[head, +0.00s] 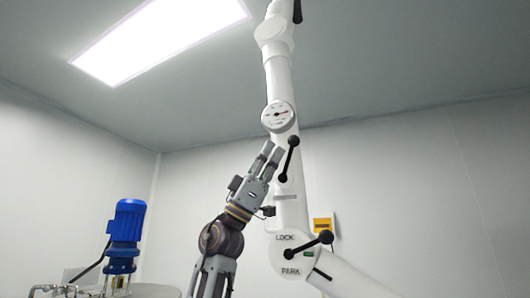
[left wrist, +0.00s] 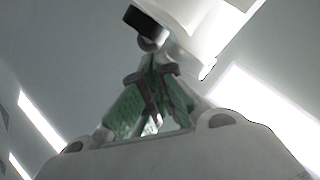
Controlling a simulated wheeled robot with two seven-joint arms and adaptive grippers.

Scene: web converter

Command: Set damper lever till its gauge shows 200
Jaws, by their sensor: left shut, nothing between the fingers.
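The round white gauge (head: 278,116) is on the white extraction arm (head: 290,205). Contact cannot be told. In the left wrist view the green-padded fingers (left wrist: 152,75) are shut and empty, and a black knob-like part (left wrist: 148,28) is just beyond them. My right gripper is not in view.
A second black lever (head: 308,245) sits at the lower joint between LOCK and PARK marks. A yellow box (head: 324,228) is on the wall behind. A blue motor (head: 125,220) stands on a vessel at lower left. The space left of my gripper looks clear.

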